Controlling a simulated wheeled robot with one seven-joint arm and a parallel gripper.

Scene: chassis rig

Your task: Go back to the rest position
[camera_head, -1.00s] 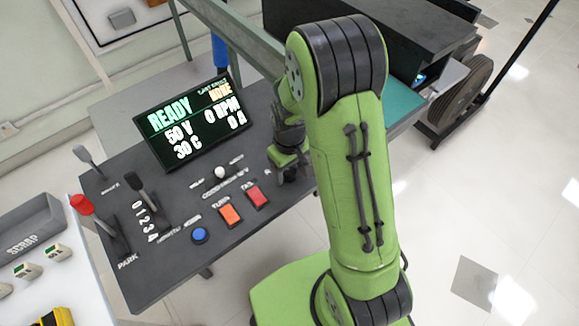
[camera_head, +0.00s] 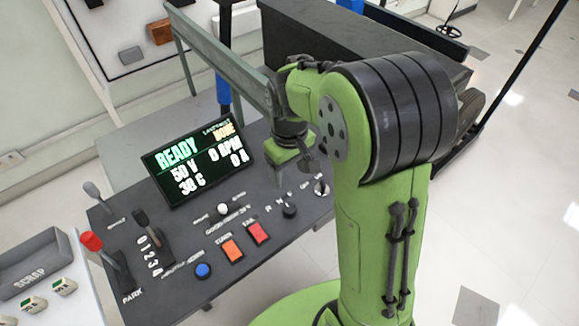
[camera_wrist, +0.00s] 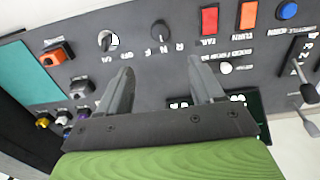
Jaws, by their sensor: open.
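My gripper shows in the wrist view (camera_wrist: 163,92) with its two dark fingers spread apart and nothing between them. It hangs above the dark control panel (camera_head: 190,245). In the head view my green arm reaches over the panel's right part, and the fingers are small and partly hidden there. In the wrist view the row of panel controls lies beyond the fingertips, with a black rotary knob (camera_wrist: 158,57) marked R, N, F beyond the gap between them.
The screen (camera_head: 199,160) reads READY, 50 V, 0 RPM. A red-topped lever (camera_head: 92,241), a black lever (camera_head: 150,225) and a grey lever (camera_head: 95,193) stand up at the left. A red button (camera_head: 257,232), an orange button (camera_head: 231,251) and a blue button (camera_head: 203,270) lie in front.

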